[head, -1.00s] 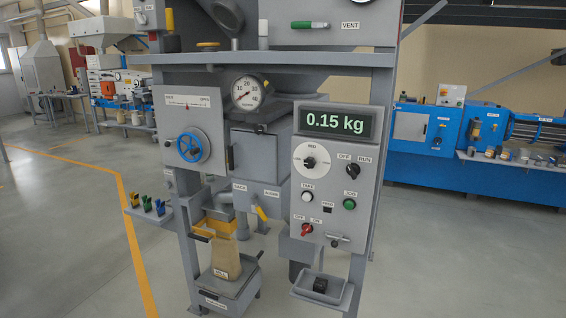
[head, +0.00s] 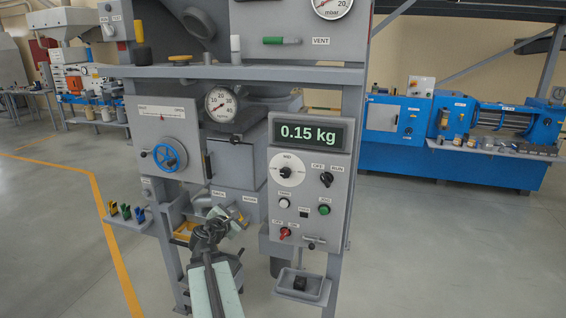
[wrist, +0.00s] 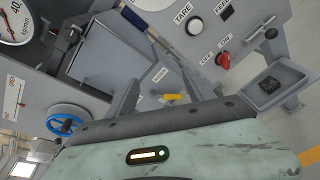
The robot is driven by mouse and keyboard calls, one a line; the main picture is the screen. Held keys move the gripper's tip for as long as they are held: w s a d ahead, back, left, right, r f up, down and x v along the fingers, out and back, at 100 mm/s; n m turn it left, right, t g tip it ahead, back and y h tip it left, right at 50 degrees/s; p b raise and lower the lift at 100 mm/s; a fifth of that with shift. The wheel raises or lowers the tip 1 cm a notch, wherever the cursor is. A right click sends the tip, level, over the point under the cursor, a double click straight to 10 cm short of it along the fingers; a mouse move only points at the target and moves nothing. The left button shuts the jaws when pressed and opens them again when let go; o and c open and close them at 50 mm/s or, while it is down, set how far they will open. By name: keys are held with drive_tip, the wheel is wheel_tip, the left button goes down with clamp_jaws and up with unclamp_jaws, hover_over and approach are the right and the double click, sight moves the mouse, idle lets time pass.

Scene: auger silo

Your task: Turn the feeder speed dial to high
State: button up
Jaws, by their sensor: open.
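The feeder speed dial (head: 286,170) is a white round plate with a small dark knob, on the grey control panel below the 0.15 kg display (head: 309,134). A label that seems to read MED is at its top; its side marks and pointer are too small to read. My gripper (head: 232,218) is in front of the machine, below and left of the dial and apart from it. In the wrist view my gripper (wrist: 163,88) is open, with nothing between its fingers.
Near the dial are the black OFF/RUN switch (head: 326,179), the white TARE button (head: 284,203), the green JOG button (head: 324,210) and a red switch (head: 285,232). A blue handwheel (head: 170,155) is left. A small tray (head: 301,288) juts out below the panel.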

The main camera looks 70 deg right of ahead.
sight(285, 173)
drive_tip(key=s+d+r+n+h+p, duration=0.2)
drive_tip(key=s+d+r+n+h, duration=0.1)
drive_tip(key=s+d+r+n, duration=0.75)
drive_tip(key=d+m, duration=0.1)
drive_tip(key=d, duration=0.1)
drive_tip(key=d+f+m, duration=0.1)
drive_tip(key=d, duration=0.1)
drive_tip(key=d+f+m, duration=0.1)
drive_tip(key=shift+s+d, duration=0.3)
drive_tip(key=shift+d, duration=0.1)
drive_tip(key=shift+a+r, duration=0.1)
